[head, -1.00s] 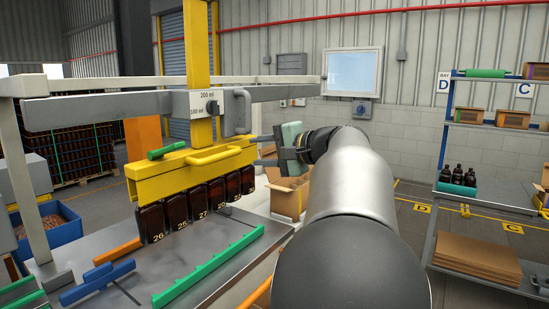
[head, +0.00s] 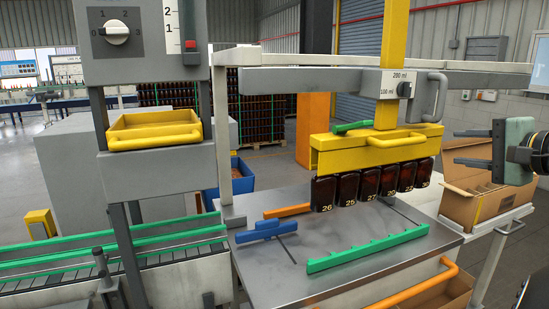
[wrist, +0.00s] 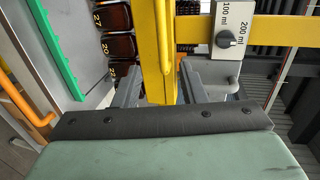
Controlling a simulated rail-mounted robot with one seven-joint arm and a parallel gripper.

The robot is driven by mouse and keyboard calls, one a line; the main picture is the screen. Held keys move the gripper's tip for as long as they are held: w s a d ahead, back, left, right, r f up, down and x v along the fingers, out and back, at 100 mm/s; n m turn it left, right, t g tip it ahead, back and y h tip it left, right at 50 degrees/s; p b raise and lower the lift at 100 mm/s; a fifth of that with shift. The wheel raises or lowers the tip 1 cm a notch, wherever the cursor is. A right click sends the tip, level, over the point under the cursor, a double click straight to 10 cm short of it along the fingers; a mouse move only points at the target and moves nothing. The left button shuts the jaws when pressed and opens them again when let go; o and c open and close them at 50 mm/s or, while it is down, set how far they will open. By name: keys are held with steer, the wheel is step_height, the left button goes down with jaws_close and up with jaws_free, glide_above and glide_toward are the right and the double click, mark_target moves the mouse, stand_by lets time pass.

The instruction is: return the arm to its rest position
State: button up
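My gripper (head: 458,147) is at the right of the head view, its two grey fingers apart and empty. It points left toward the yellow bottle holder (head: 380,153) and looks clear of it. In the wrist view the fingers (wrist: 160,78) are spread, with a yellow bar of the rig showing beyond and between them. Several amber bottles (head: 348,188) with numbers hang in a row under the yellow holder. Most of my arm is outside the head view.
A steel table (head: 300,268) below the bottles carries a green toothed rail (head: 368,249) and a blue piece (head: 265,230). An open carton (head: 460,205) stands under my gripper. A conveyor (head: 100,262) and a grey press with a yellow tray (head: 153,131) are at left.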

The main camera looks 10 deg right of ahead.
steer(key=a+f+n+g+y, duration=0.2)
steer(key=a+f+n+g, duration=0.45)
steer(key=a+f, duration=1.35)
steer(key=s+a+f+n+g+h, duration=0.2)
steer(key=s+a+f+n+g, duration=0.2)
steer(key=s+f, duration=0.4)
steer(key=s+a+f+n+g+h, duration=0.3)
steer(key=s+a+f+n+g, duration=0.1)
steer(key=s+a+f, duration=0.3)
step_height(320, 180, down, 2)
steer(key=shift+s+n, duration=0.55)
steer(key=shift+s, duration=0.35)
